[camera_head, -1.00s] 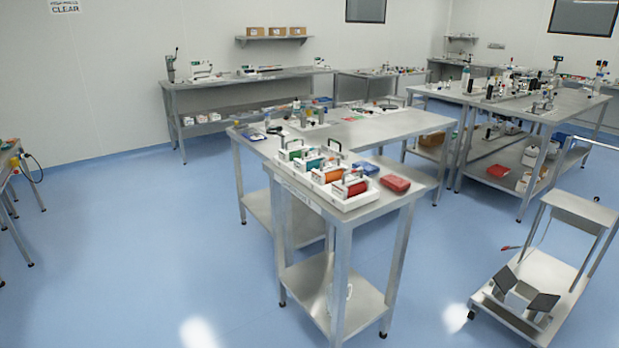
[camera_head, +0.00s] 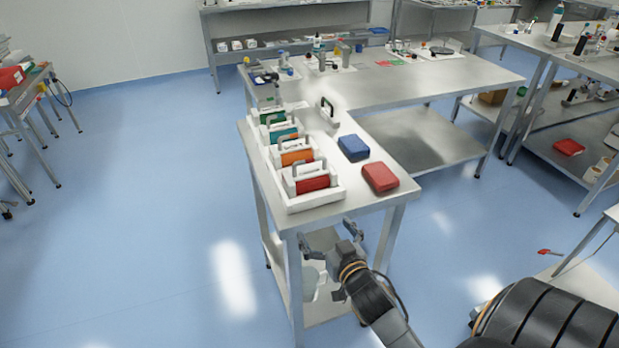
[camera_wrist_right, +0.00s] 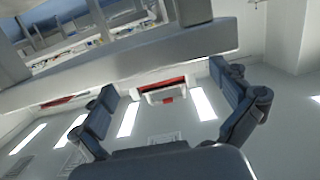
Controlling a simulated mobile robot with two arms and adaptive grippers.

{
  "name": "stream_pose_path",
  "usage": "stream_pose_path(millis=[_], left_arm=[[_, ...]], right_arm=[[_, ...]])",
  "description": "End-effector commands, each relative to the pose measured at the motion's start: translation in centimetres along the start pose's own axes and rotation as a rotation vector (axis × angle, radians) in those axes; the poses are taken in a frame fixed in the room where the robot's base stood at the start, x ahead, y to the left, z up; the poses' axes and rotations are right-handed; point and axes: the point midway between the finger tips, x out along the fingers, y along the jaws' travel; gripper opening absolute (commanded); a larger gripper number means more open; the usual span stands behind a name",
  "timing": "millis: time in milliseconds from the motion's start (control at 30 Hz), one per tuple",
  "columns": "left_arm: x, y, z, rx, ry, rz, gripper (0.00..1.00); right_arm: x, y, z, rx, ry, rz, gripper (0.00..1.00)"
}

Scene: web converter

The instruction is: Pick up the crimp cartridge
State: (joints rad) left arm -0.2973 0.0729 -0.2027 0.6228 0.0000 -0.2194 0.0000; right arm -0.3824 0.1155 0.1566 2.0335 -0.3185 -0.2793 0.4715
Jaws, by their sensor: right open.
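Several cartridges stand in a row in white holders at the left side of the near table: green (camera_head: 272,117), teal (camera_head: 284,135), orange (camera_head: 296,157) and red (camera_head: 311,183). Each has a grey handle on top. I cannot tell which is the crimp cartridge. My right gripper (camera_head: 325,250) is open and empty, in front of the table's near edge and apart from the cartridges. Its two spread fingers (camera_wrist_right: 165,82) show in the right wrist view, with nothing between them. My left gripper is out of view.
A blue box (camera_head: 353,148) and a red box (camera_head: 380,177) lie right of the cartridges on the near table (camera_head: 400,155). A small white stand (camera_head: 329,112) is behind them. The near table edge lies close to my right gripper. Floor on the left is clear.

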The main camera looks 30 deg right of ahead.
Motion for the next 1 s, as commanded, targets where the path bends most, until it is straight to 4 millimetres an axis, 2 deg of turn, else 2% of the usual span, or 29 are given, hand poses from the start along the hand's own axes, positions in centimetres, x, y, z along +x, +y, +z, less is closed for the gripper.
stream_pose_path(millis=[33,100,233,367,600,867,1000], left_arm=[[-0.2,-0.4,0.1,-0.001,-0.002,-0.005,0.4],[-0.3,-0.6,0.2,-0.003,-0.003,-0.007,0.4],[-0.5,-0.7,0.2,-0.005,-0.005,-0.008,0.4],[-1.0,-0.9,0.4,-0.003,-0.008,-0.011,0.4],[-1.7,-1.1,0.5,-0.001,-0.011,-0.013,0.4],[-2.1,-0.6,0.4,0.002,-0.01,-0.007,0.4],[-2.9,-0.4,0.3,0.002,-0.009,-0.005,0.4]], right_arm=[[-0.5,0.3,-3.0,0.007,0.052,0.006,1.0],[-1.1,0.7,-5.7,0.012,0.102,0.014,1.0],[-1.3,1.0,-8.2,0.016,0.147,0.019,1.0],[0.6,1.1,-8.9,0.018,0.155,0.02,1.0],[5.2,1.2,-9.5,0.016,0.153,0.02,1.0],[7.2,1.3,-9.7,0.017,0.151,0.02,1.0],[9.0,1.6,-10.2,0.015,0.152,0.02,1.0]])
